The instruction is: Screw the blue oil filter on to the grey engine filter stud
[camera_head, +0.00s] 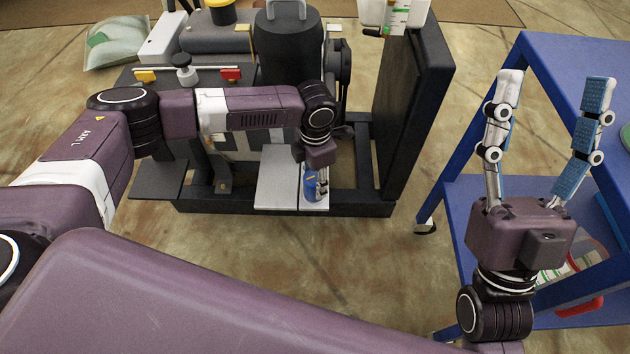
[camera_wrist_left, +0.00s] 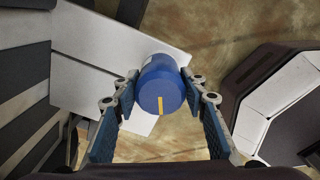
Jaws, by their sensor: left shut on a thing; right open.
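The blue oil filter (camera_wrist_left: 160,85) is a short cylinder with a yellow stripe, held between the fingers of my left gripper (camera_wrist_left: 160,97). In the head view the filter (camera_head: 310,186) shows small below my left wrist, in front of a light grey plate (camera_head: 276,178) on the dark engine frame. My left gripper (camera_head: 318,183) is shut on it, its fingers mostly hidden by the wrist. The grey stud cannot be made out in either view. My right gripper (camera_head: 545,140) is open and empty, pointing up in front of the blue cart.
The dark engine frame (camera_head: 280,205) stands on the floor, with a tall black panel (camera_head: 412,110) on its right. The blue cart (camera_head: 575,75) stands at the right, with a red-ended container (camera_head: 580,306) low on it. The floor between frame and cart is clear.

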